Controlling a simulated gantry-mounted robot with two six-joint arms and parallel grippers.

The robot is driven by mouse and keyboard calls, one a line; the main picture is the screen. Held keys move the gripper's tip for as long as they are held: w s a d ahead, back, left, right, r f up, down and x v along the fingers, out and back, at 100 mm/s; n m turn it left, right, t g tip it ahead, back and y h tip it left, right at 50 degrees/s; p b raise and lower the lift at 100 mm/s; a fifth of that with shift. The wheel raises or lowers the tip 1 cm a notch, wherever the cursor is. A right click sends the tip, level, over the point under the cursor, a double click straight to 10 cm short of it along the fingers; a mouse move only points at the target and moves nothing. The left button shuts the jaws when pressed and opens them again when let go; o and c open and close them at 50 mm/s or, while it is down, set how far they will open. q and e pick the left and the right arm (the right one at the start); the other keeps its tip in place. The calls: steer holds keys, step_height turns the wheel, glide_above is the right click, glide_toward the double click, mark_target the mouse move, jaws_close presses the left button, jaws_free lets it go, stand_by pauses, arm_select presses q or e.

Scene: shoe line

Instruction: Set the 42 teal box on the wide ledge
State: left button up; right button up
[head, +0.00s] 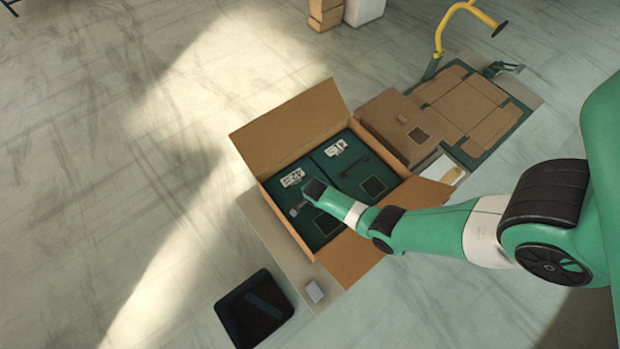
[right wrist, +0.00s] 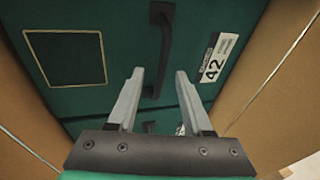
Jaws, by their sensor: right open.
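The 42 teal box (head: 280,193) lies in the left part of an open cardboard carton (head: 290,125). Its white label reads 42 in the right wrist view, where its teal top (right wrist: 205,20) carries a dark handle (right wrist: 158,48) and a framed square. A second teal box (head: 350,155) lies beside it in the carton; its label is hard to read. My right gripper (head: 296,209) is above the 42 box. In the right wrist view its fingers (right wrist: 158,76) are apart, with the handle ahead of and between them; nothing is gripped. I cannot tell which surface is the wide ledge.
A brown box (head: 398,122) stands beyond the carton, next to a green board with brown panels (head: 465,105) and a yellow curved arm (head: 445,30). A black tray (head: 254,310) and a small white block (head: 315,292) are in front. The left floor is clear.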

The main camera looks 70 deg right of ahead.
steer(key=shift+w+d+f, duration=0.15)
steer(key=shift+f, duration=0.45)
steer(key=shift+r, duration=0.2)
jaws_close()
stand_by(0.6)
